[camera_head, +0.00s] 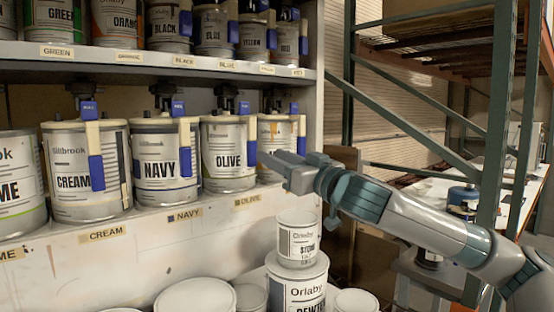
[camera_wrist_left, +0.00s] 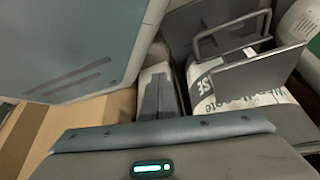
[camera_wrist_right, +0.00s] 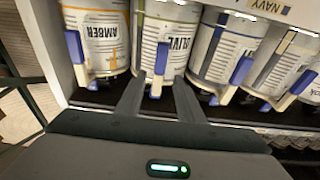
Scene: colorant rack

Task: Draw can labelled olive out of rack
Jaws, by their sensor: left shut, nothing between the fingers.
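The can labelled olive (camera_head: 226,160) stands upright on the middle shelf, at its labelled place. It has a cream lever with a blue grip (camera_head: 250,152) hanging down its front. In the right wrist view the olive can (camera_wrist_right: 181,42) shows upside down. My right gripper (camera_head: 280,168) is in front of the olive can, to its right in the head view. Its fingers (camera_wrist_right: 158,88) are open, with the lever's end appearing between them; I cannot tell whether they touch it. My left gripper (camera_wrist_left: 158,95) is shut and empty, outside the head view.
The navy can (camera_head: 158,165) stands left of olive, the amber can (camera_wrist_right: 100,40) on its other side. More cans fill the shelf above. Below stand loose cans, including a small one on a larger Orlaby can (camera_head: 300,285). A green steel upright (camera_head: 497,110) rises at right.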

